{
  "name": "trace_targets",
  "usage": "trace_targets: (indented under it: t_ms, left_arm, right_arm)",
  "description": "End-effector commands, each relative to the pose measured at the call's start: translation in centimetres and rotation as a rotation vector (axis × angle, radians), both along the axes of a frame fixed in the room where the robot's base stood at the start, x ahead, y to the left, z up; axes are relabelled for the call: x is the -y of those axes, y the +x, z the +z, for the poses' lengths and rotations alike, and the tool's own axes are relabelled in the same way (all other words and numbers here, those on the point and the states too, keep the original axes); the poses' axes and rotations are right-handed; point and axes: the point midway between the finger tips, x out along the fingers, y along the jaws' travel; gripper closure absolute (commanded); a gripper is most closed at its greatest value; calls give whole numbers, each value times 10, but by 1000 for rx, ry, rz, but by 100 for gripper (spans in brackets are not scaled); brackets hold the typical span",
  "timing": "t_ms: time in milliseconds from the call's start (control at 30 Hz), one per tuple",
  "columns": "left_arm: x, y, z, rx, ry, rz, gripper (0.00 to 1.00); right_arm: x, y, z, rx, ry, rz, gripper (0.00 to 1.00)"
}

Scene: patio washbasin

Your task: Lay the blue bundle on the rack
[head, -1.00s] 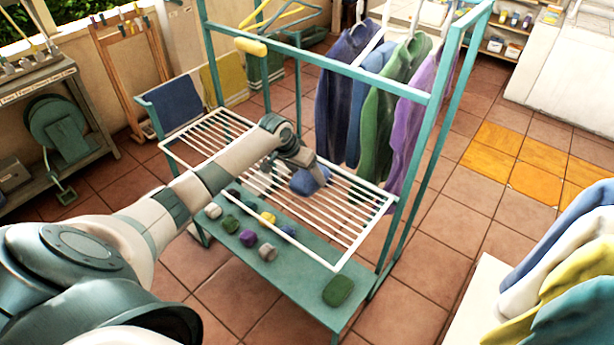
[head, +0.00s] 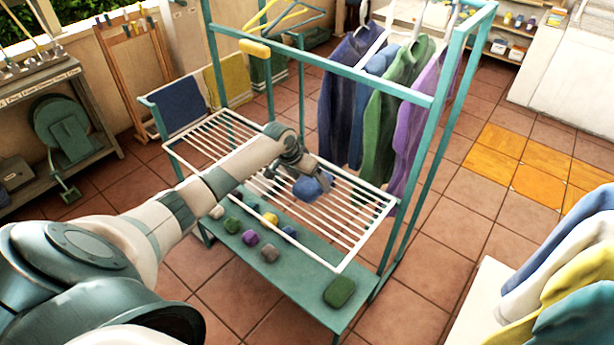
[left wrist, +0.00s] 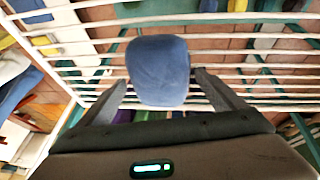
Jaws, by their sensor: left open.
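The blue bundle (head: 311,187) is a rounded blue lump on the white slatted rack (head: 352,240), toward its right half. In the left wrist view the bundle (left wrist: 158,71) sits against the white bars (left wrist: 225,43). My left gripper (head: 305,178) is just above and beside the bundle. In the left wrist view the two fingers (left wrist: 160,92) stand apart, one on each side of the bundle, with visible gaps between them and it. The jaws are open. The bundle's underside is hidden. My right gripper is not in view.
Several small coloured bundles (head: 250,238) lie on the teal shelf (head: 290,282) below the rack. A teal frame (head: 345,68) with hanging garments (head: 385,115) stands over the rack's far side. Bare rack bars (head: 205,141) lie to the left.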

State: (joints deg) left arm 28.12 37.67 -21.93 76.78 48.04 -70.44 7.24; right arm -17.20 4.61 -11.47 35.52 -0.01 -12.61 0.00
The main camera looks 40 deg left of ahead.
Motion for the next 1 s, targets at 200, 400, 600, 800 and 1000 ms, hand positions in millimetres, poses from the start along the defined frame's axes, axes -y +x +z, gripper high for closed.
trace_targets:
  t_ms: [200,400,600,800,1000]
  left_arm:
    - [-2,-3,11,2,1,1,11]
    - [-6,-13,33,3,2,-1,11]
    - [-12,-27,67,3,2,-1,11]
    - [-16,-39,95,2,1,0,11]
    - [-17,-45,110,1,-1,0,11]
  right_arm:
    - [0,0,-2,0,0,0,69]
    - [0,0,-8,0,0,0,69]
    - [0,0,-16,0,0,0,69]
    - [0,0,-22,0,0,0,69]
    - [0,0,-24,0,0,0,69]
